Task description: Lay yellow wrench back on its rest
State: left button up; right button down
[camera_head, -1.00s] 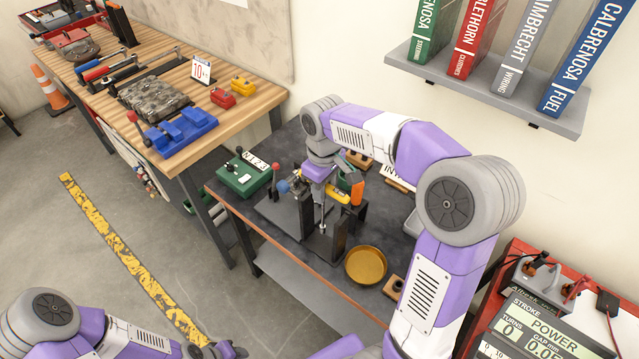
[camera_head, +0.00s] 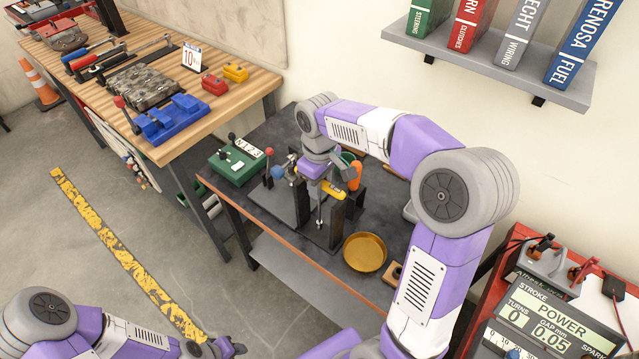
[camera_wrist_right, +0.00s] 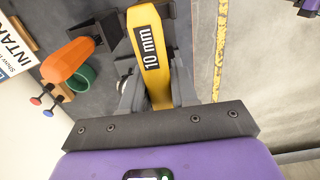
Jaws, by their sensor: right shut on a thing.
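The yellow wrench (camera_head: 333,190), marked "10 mm" (camera_wrist_right: 150,45), is held in my right gripper (camera_wrist_right: 152,92). In the head view my right gripper (camera_head: 318,178) is over the dark table, beside black upright posts (camera_head: 337,222) that look like the rest. The wrench lies about level, close to the tops of the posts. I cannot tell whether it touches them. In the wrist view dark blocks (camera_wrist_right: 183,28) flank the wrench's far end. My left gripper (camera_head: 228,347) is low at the left, far from the wrench, and too small to read.
An orange-handled tool (camera_head: 354,177) stands just right of the wrench. A brass bowl (camera_head: 365,252) sits in front of it. A green box (camera_head: 235,161) and a red-knobbed lever (camera_head: 268,155) are on the left. A wooden bench (camera_head: 230,98) stands behind left.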

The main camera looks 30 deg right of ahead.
jog(key=shift+f+b, duration=0.8)
jog(key=shift+f, duration=0.4)
jog(key=c, duration=0.8)
grip_release()
notch_tip(320, 180, up, 8)
jog(key=shift+f+p, duration=0.15)
jog(key=shift+p, duration=1.1)
notch_tip(320, 180, up, 10)
jog(key=p, duration=0.9)
jog(key=shift+p, duration=0.35)
jog(key=shift+f, duration=0.1)
